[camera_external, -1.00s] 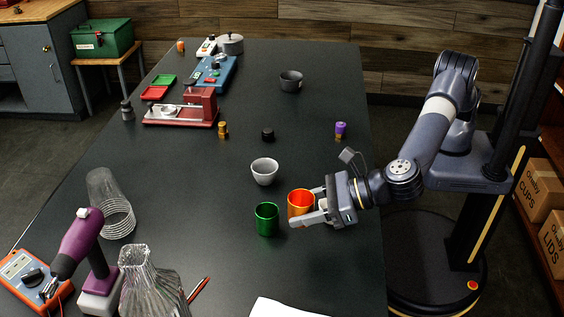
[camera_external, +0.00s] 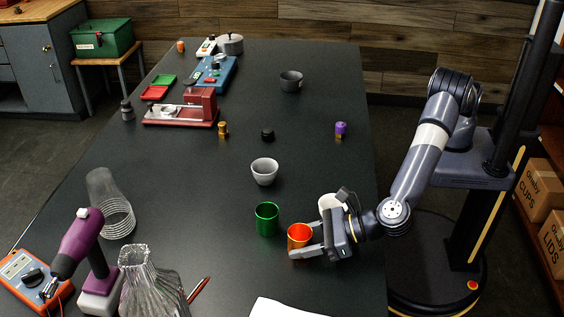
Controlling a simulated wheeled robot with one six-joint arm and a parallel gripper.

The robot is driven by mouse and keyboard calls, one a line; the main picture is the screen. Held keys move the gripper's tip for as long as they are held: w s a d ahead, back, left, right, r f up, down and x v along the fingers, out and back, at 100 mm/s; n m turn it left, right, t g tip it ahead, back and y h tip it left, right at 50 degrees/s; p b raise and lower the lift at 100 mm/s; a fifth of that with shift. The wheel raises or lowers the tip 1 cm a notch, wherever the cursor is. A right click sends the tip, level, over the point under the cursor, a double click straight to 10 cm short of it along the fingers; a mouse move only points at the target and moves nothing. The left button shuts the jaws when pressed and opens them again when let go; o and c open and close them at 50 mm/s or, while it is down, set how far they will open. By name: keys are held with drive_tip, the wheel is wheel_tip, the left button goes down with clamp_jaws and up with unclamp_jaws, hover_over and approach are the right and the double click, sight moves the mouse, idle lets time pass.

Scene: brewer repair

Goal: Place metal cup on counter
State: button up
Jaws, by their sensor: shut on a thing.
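An orange metal cup (camera_external: 298,237) is upright between the fingers of my gripper (camera_external: 305,245), near the right edge of the dark counter (camera_external: 220,235). My gripper is shut on it from the right. I cannot tell whether its base touches the counter. A green metal cup (camera_external: 266,219) stands upright just to its upper left, apart from it. The lower part of the orange cup is partly hidden by the near finger.
A white cup (camera_external: 329,203) shows partly behind my gripper. A light grey cup (camera_external: 264,171) stands beyond the green cup. A white sheet (camera_external: 285,308), a pencil (camera_external: 198,290) and a clear ribbed vessel (camera_external: 150,285) lie nearer the camera.

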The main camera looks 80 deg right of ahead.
drive_tip(key=shift+f+b, duration=0.2)
drive_tip(key=shift+b, duration=0.1)
drive_tip(key=o, duration=1)
drive_tip(key=shift+r, duration=0.1)
drive_tip(key=shift+r, duration=0.15)
drive_tip(key=shift+s+r+p, duration=0.1)
drive_tip(key=shift+s+p, duration=0.05)
drive_tip(key=shift+p, duration=0.15)
drive_tip(key=b+v, duration=0.2)
drive_tip(key=v, duration=0.9)
drive_tip(key=shift+s+r+b, duration=0.15)
drive_tip(key=shift+s+b, duration=0.1)
drive_tip(key=shift+b, duration=0.1)
